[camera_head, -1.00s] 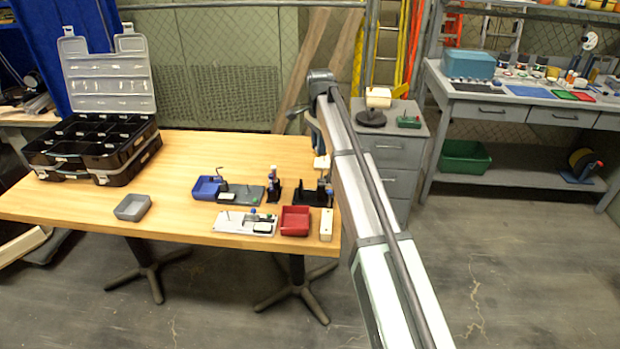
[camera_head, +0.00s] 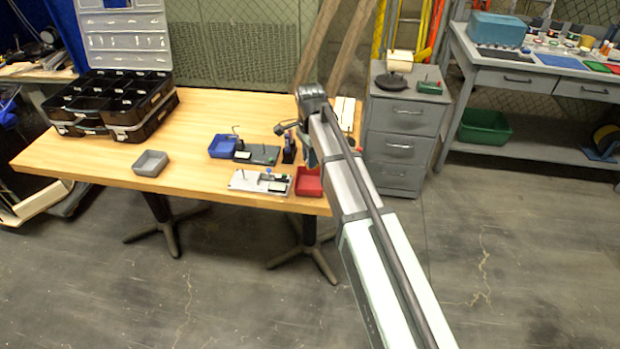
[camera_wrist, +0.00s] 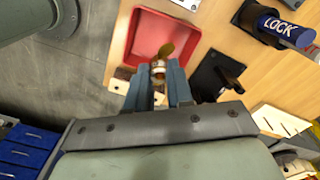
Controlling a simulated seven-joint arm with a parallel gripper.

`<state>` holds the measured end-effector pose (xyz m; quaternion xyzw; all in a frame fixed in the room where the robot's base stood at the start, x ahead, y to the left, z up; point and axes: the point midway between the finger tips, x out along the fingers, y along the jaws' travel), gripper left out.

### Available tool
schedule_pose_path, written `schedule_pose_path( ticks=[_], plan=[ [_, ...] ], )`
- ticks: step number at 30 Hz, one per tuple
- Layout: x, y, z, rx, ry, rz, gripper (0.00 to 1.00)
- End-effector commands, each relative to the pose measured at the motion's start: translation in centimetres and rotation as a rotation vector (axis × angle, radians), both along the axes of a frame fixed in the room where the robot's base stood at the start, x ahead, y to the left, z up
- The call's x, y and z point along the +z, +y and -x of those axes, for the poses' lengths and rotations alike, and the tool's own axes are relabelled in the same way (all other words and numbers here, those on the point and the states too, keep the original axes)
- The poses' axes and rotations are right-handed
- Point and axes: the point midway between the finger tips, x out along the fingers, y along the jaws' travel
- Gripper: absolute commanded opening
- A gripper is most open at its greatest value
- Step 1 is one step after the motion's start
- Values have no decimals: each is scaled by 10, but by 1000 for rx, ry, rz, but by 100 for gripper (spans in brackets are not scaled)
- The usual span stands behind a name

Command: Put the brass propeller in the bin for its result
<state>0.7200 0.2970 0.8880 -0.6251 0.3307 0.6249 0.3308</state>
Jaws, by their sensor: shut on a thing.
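In the wrist view my gripper (camera_wrist: 160,80) is shut on the small brass propeller (camera_wrist: 165,50), which stands out past the fingertips. The propeller shows against the red bin (camera_wrist: 143,50), apparently above its near part; I cannot tell its height. In the head view the red bin (camera_head: 309,182) is at the table's front right edge, partly covered by my arm. My gripper and the propeller are hidden behind my arm there. A blue bin (camera_head: 222,147) and a grey bin (camera_head: 150,163) stand farther left on the table.
A dark fixture plate (camera_head: 257,154) and a light fixture plate (camera_head: 259,182) lie beside the bins. A blue-capped post marked LOCK (camera_wrist: 280,28) and a black stand (camera_wrist: 216,72) are close to my gripper. A black organizer case (camera_head: 112,105) stands at the left. The table's middle is clear.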

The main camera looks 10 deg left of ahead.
Motion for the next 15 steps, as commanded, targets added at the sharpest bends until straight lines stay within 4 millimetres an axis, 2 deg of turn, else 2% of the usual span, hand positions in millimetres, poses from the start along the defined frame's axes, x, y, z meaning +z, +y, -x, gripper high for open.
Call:
schedule_pose_path(
  ticks=[1, 6, 15],
  plan=[
    [-10, 0, 1, 0, 2, 1, 0],
    [-34, 0, 1, 1, 2, 1, 0],
    [-57, 0, 0, 1, 2, 1, 0]
  ],
)
